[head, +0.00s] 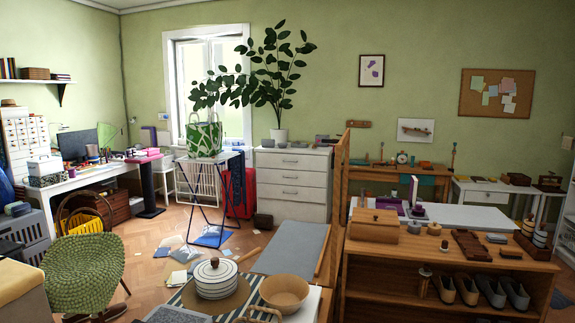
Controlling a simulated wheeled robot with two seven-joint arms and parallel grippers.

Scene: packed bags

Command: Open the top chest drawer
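A white chest of drawers (320,212) stands against the back wall, right of the window. Its top drawer (292,163) looks shut, flush with the drawers below, and has a small dark handle at its middle. The lower drawers also look shut. A potted plant (279,136) and several small dark things stand on top of the chest. Its right side is partly hidden by a wooden partition. Neither of my grippers is in the head view.
A folding table (205,160) with a green-and-white bag (204,136) stands left of the chest. A red suitcase (243,193) is beside the chest. A grey bench (290,250) and a wooden shelf unit (440,262) lie nearer. Papers and plastic bags litter the floor.

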